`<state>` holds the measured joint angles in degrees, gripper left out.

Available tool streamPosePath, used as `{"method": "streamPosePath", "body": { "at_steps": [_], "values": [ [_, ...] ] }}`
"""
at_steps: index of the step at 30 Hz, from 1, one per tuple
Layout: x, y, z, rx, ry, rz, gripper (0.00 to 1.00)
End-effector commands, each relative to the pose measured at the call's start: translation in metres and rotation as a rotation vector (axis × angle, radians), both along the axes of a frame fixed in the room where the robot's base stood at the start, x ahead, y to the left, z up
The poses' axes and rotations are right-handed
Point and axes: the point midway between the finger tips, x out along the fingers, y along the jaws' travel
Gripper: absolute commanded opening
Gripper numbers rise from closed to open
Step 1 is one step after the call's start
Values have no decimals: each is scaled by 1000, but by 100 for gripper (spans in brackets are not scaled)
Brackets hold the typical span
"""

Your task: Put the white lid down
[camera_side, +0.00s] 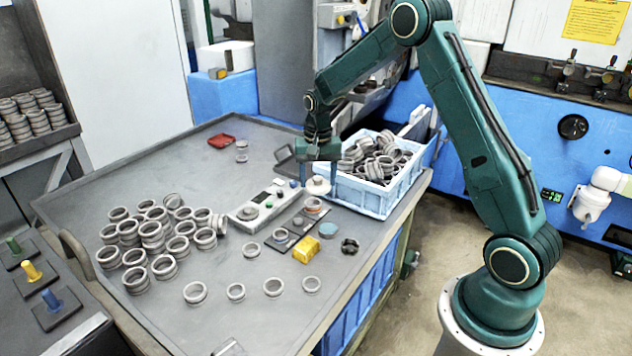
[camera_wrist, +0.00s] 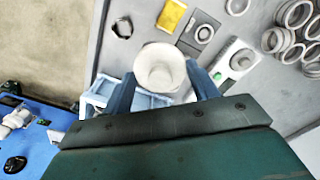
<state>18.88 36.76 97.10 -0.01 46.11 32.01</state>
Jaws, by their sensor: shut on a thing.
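The white lid (camera_side: 318,187) is between the two fingers of my gripper (camera_side: 318,176), which is shut on it. In the side view it is a small pale disc at the front left corner of the blue crate, seemingly above the table. In the wrist view the lid (camera_wrist: 160,68) is a round white piece with a raised middle, between the blue-grey fingers. The gap beneath it is hard to judge. A dark plate (camera_side: 284,245) with grey rings lies just in front of the lid in the side view.
The blue crate (camera_side: 356,197) full of metal rings stands close right of my gripper. A control box (camera_side: 250,212), a yellow block (camera_side: 306,249) and a black ring (camera_side: 350,246) are nearby. A ring pile (camera_side: 152,236) covers the table's left. The back left table (camera_side: 180,160) is mostly clear.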

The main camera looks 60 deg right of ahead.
Motion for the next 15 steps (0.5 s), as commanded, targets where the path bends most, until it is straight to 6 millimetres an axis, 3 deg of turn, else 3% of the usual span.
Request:
{"method": "streamPosePath", "body": {
  "at_steps": [9,15],
  "values": [
    [-26,99,-24,1,3,510,38],
    [-47,140,-35,1,3,764,38]
  ]
}}
